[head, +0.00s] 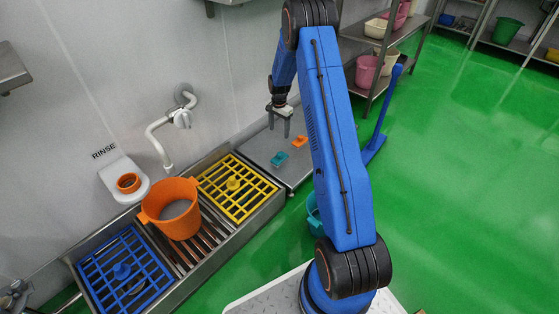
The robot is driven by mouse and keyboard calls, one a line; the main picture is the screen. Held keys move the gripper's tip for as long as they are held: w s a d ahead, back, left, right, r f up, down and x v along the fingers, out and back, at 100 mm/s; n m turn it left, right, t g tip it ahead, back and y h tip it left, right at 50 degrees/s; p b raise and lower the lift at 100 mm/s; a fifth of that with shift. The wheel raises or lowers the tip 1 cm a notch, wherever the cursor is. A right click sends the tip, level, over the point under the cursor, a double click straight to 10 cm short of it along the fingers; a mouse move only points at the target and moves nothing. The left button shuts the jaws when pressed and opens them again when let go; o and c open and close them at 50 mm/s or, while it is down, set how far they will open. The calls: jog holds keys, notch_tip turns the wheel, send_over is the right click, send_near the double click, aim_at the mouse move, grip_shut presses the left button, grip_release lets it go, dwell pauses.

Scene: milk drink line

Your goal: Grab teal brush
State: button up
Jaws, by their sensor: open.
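The teal brush (279,158) lies on the grey metal counter (256,150) beyond the yellow grate. It is small, and its bristles cannot be made out. My gripper (279,133) is open and empty, with its fingers pointing down. In the picture it appears just above the teal brush; I cannot tell its exact height over the counter. An orange brush (300,142) lies close by, to the upper right of the teal one, and the two are apart.
An orange bucket (168,212) stands between the yellow grate (238,188) and the blue grate (125,270). A wall and white pipe (156,135) border the counter. A teal bucket (312,210) is partly hidden by my arm. Green floor lies open at right.

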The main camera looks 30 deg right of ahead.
send_near(280, 153)
jog(key=f, duration=0.5)
jog(key=shift+w+a, duration=0.1)
jog(key=shift+a, duration=0.1)
jog(key=shift+f, duration=2.75)
jog(key=c, duration=1.3)
jog(key=shift+c, duration=0.2)
